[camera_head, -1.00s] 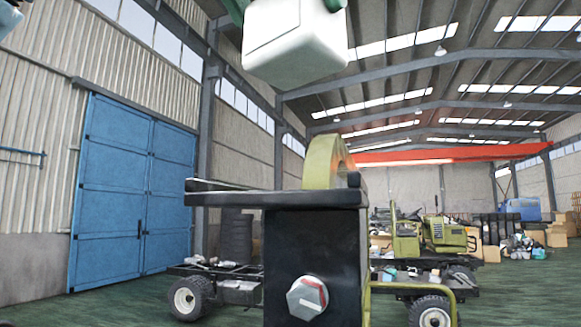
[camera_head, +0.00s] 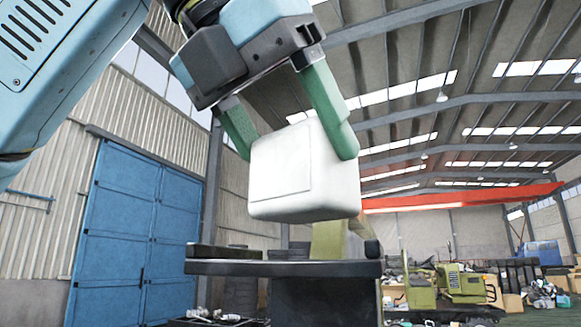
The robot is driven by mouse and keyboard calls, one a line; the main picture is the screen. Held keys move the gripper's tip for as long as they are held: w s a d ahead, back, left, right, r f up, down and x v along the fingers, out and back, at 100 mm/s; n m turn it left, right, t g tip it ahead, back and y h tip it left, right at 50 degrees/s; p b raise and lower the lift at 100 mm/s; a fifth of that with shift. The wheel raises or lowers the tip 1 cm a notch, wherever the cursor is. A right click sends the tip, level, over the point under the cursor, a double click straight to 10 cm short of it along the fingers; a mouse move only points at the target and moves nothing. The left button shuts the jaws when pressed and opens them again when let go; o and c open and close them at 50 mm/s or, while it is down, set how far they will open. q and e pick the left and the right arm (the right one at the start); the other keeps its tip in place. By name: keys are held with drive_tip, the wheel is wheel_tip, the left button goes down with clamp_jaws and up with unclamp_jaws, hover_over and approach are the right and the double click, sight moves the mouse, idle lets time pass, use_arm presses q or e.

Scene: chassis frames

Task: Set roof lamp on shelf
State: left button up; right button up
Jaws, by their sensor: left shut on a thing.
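The roof lamp (camera_head: 290,185) is a white, rounded box in the middle of the head view. My left gripper (camera_head: 298,138) comes down from the upper left, with its green fingers shut on two sides of the lamp. The lamp is slightly tilted and appears above the dark shelf (camera_head: 285,269); a narrow gap shows under its lower edge in the picture. I cannot tell its distance in depth from the shelf. My right gripper is not in view.
An olive curved part (camera_head: 328,240) rises behind the shelf, close to the lamp's lower right. A dark block (camera_head: 222,252) lies on the shelf's left end. A blue door (camera_head: 135,235) and an olive vehicle (camera_head: 460,284) stand farther back.

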sight(277, 153)
use_arm(q)
drive_tip(key=shift+w+a+f, duration=0.1)
drive_tip(key=shift+w+f, duration=0.1)
drive_tip(key=shift+f, duration=0.85)
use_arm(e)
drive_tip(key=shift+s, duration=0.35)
use_arm(q)
drive_tip(key=shift+f, duration=0.25)
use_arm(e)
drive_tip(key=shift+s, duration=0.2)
use_arm(q)
drive_tip(key=shift+s, duration=0.15)
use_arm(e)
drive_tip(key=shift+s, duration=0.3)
use_arm(q)
drive_tip(key=shift+f, duration=0.1)
drive_tip(key=shift+f, duration=0.15)
drive_tip(key=o, duration=1.2)
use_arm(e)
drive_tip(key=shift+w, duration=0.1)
use_arm(q)
drive_tip(key=shift+o, duration=0.2)
